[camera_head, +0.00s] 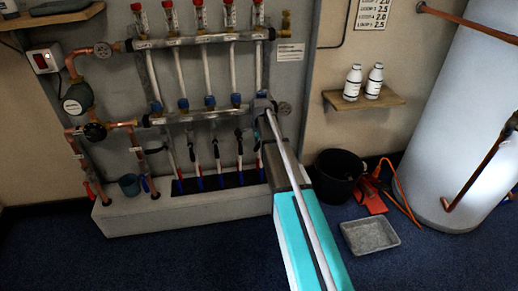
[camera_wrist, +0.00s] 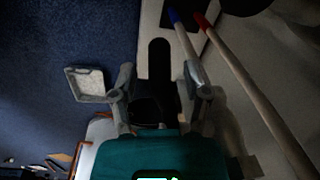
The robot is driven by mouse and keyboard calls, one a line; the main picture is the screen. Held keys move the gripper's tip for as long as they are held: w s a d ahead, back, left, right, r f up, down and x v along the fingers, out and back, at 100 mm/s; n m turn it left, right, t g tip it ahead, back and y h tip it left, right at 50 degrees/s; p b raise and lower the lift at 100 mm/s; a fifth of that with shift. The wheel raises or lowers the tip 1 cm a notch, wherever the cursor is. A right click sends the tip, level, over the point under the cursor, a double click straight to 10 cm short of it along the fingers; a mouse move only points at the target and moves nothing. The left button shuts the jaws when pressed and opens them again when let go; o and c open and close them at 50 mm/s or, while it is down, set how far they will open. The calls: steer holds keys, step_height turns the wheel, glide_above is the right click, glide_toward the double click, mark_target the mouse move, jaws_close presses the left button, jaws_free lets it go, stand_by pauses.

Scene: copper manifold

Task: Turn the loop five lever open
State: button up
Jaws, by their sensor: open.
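The copper manifold (camera_head: 200,115) stands against the wall, with two horizontal bars and several loops. My gripper (camera_head: 262,105) is at the right end of the lower bar, by the rightmost loop. It covers the loop five valve in the head view. In the wrist view my gripper (camera_wrist: 160,78) is open, one finger on each side of a dark, round-ended bar (camera_wrist: 158,55), which looks like the loop five lever. I cannot tell whether either finger touches it. Other levers (camera_head: 215,148) hang below the lower bar to the left.
Pipes with red (camera_wrist: 201,22) and blue ends run close to the right finger. A black bucket (camera_head: 338,175), an orange-red tool (camera_head: 370,195) and a grey tray (camera_head: 369,236) are on the floor at right. A shelf (camera_head: 335,99) holds two white bottles.

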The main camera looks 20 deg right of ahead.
steer(key=shift+f, duration=0.15)
jaws_close()
stand_by(0.4)
